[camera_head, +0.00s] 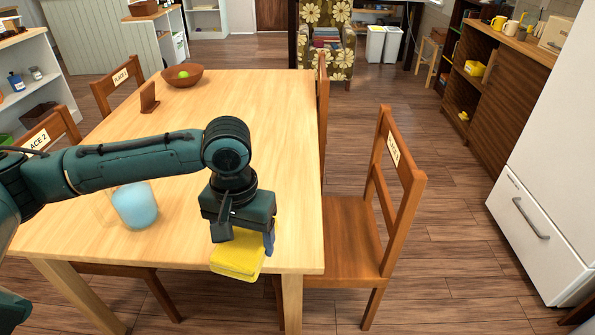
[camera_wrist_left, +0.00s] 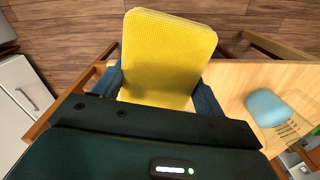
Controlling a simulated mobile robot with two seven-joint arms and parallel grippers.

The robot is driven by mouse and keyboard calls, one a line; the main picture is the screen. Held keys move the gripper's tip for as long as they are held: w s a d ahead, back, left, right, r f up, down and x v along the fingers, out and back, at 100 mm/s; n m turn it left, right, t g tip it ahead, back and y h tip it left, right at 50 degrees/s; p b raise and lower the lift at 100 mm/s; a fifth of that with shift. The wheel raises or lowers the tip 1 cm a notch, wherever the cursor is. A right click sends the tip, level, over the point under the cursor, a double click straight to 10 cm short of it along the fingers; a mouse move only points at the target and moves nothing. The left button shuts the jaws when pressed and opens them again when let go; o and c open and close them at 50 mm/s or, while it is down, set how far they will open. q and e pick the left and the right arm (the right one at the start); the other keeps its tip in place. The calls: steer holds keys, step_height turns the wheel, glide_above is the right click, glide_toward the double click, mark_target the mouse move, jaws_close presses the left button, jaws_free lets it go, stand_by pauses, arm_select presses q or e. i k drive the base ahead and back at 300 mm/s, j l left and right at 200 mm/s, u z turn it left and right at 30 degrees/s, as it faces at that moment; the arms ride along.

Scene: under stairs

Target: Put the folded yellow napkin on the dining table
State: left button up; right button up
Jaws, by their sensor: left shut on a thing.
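The folded yellow napkin (camera_head: 238,256) is held in my left gripper (camera_head: 243,240) near the front right corner of the dining table (camera_head: 262,130). In the left wrist view the napkin (camera_wrist_left: 168,55) sits between the two fingers of the left gripper (camera_wrist_left: 160,85). The left gripper points down and is shut on the napkin. In the head view the napkin overlaps the table's near edge; I cannot tell whether it touches the top. My right gripper is not in view.
A light blue cup-like object (camera_head: 135,206) stands on the table left of my gripper. A brown bowl (camera_head: 183,76) with a green ball and a wooden holder (camera_head: 149,98) stand at the far end. A wooden chair (camera_head: 355,235) is at the right side. The middle right tabletop is clear.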

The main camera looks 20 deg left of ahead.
mark_target(267, 177)
steer(key=i+j+z, duration=0.3)
steer(key=j+z, duration=0.3)
steer(key=i+j, duration=0.25)
steer(key=j, duration=0.15)
